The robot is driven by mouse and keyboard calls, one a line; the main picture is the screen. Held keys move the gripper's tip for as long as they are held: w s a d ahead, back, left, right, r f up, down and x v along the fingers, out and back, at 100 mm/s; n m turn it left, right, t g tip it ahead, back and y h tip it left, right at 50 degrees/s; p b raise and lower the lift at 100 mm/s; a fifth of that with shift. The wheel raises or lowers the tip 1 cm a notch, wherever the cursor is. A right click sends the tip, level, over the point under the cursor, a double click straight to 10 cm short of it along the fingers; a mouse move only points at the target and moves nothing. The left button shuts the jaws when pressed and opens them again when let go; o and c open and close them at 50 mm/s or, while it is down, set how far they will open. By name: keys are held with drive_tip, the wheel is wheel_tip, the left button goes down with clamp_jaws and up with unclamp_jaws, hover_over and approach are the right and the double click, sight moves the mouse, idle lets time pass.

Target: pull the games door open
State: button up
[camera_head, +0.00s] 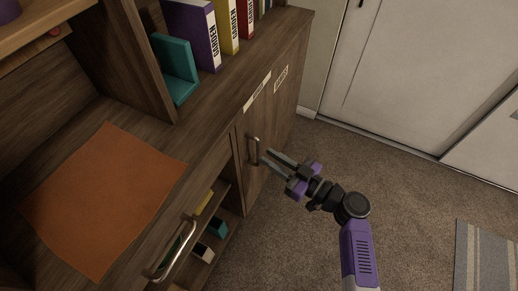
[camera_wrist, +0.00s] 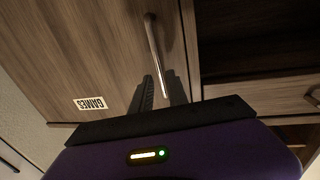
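The games door is a brown wood cabinet door (camera_wrist: 80,50), closed, with a white label reading GAMES (camera_wrist: 90,104) that appears upside down in the wrist view. Its vertical metal bar handle (camera_head: 254,150) is near the edge beside an open shelf bay. The handle also shows in the wrist view (camera_wrist: 154,48). My gripper (camera_head: 268,156) is open, close in front of the handle. In the wrist view the lower end of the bar lines up between my two fingers (camera_wrist: 160,88). I cannot tell whether the fingertips reach around it.
Open shelves (camera_head: 207,228) with small boxes are at left, near a second metal handle (camera_head: 175,252). An orange mat (camera_head: 105,195) and binders (camera_head: 195,30) are on top. Carpeted floor (camera_head: 370,145) is clear at right.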

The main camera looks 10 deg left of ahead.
sight(258, 164)
drive_tip(key=x, duration=0.5)
drive_tip(key=shift+s, duration=0.1)
clamp_jaws()
idle(1.3)
